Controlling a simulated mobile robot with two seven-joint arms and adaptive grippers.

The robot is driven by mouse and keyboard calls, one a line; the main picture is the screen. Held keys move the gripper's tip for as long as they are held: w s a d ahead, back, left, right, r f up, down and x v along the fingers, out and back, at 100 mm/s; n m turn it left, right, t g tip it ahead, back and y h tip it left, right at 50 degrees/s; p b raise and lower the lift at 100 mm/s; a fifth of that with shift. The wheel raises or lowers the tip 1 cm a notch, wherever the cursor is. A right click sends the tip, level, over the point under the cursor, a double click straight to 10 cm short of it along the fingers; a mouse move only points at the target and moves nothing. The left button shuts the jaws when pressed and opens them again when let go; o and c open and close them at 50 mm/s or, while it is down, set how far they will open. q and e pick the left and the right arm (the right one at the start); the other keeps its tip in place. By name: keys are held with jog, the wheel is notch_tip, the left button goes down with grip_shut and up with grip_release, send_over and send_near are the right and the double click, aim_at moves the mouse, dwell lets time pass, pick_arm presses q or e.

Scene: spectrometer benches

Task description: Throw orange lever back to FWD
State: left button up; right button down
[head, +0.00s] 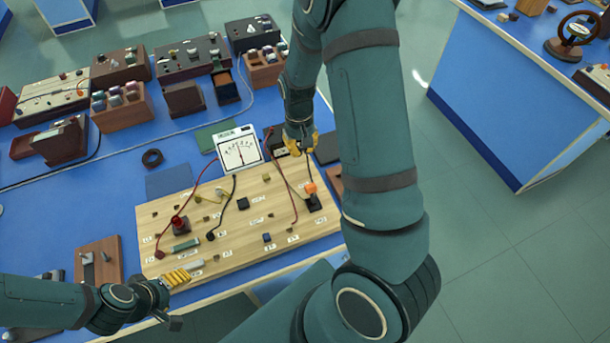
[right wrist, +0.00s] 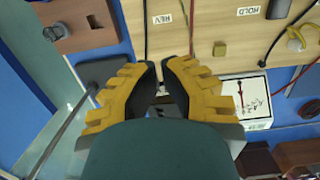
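The orange lever (head: 310,188) stands on a black base (head: 314,203) at the right end of the wooden board (head: 215,250). My right gripper (head: 300,147) is beyond the lever, near the board's far right edge, and does not touch the orange knob. In the right wrist view its yellow fingers (right wrist: 160,72) are a little apart with nothing clearly held. REV and HOLD labels show on the board there; the orange knob is not visible in that view. My left gripper (head: 182,275) is at the board's front left edge; its finger gap cannot be made out.
A white meter (head: 239,149) stands behind the board. Red and black wires cross the board, some close to the lever and right gripper. A red knob (head: 180,224) stands at the board's left. Wooden racks (head: 119,108) and boxes fill the back of the blue bench.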

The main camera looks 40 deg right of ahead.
aim_at(304, 181)
pick_arm(q)
jog(key=shift+f+b, duration=0.45)
jog(key=shift+f, duration=0.05)
pick_arm(e)
jog(key=f, duration=0.7)
jog(key=s+f, duration=0.1)
jog(key=f, duration=0.2)
jog(key=shift+a+f, duration=0.15)
jog(key=shift+f, duration=0.05)
pick_arm(q)
jog(key=shift+r+p, duration=0.45)
jog(key=shift+r, duration=0.05)
pick_arm(e)
jog(key=s+r, duration=0.1)
jog(key=s+a+r, duration=0.1)
jog(key=s, duration=0.1)
jog(key=shift+s, duration=0.15)
pick_arm(q)
jog(key=shift+f, duration=0.1)
